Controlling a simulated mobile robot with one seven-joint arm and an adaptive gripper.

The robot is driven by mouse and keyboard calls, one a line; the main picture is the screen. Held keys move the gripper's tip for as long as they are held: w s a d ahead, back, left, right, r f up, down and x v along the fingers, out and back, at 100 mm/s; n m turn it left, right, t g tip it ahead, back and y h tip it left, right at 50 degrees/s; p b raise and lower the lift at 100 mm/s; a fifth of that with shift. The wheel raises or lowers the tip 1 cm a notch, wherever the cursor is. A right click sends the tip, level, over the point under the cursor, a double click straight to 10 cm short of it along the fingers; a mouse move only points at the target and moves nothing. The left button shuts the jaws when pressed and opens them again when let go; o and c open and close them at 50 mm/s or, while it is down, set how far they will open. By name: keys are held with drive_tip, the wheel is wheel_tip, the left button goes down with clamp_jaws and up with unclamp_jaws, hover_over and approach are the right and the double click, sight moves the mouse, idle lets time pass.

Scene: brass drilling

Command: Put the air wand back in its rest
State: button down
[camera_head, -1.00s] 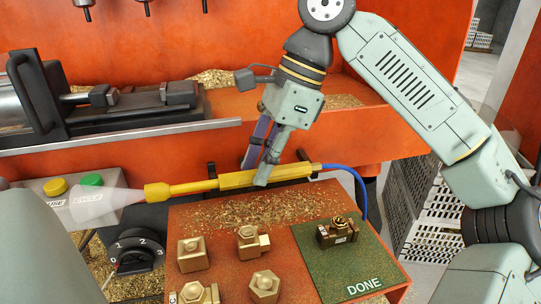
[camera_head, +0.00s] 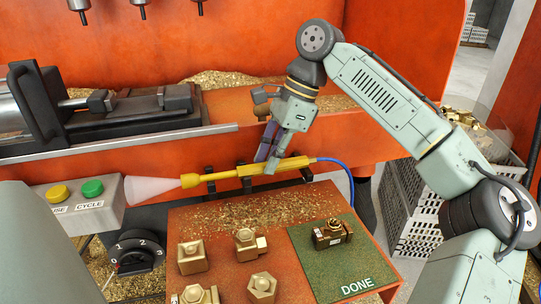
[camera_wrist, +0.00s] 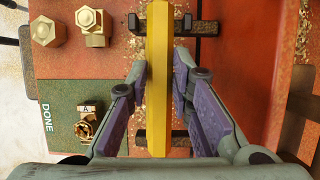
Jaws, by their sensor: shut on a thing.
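The yellow air wand (camera_head: 225,174) lies roughly level in the head view, its blue hose (camera_head: 345,168) trailing from the right end. A pale cone (camera_head: 150,189) fans out from its left tip. My gripper (camera_head: 271,164) is shut on the wand's thicker right part. In the wrist view the wand (camera_wrist: 158,80) runs between the two purple-padded fingers of my gripper (camera_wrist: 160,70). The rest's black brackets (camera_wrist: 205,24) show behind the wand; in the head view, one bracket (camera_head: 306,173) stands near its hose end. Whether wand and brackets touch is unclear.
A red table (camera_head: 220,245) with brass chips and several brass fittings (camera_head: 193,257) lies in front. One fitting (camera_head: 331,233) sits on the green DONE mat (camera_head: 345,265). A button box (camera_head: 75,204), a dial (camera_head: 138,250) and a vise (camera_head: 140,105) are at left.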

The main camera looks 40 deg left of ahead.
drive_tip(key=c, duration=1.4)
unclamp_jaws()
drive_tip(key=shift+f, duration=0.1)
drive_tip(key=p+v, duration=0.1)
drive_tip(key=v, duration=1.1)
drive_tip(key=shift+d, duration=0.1)
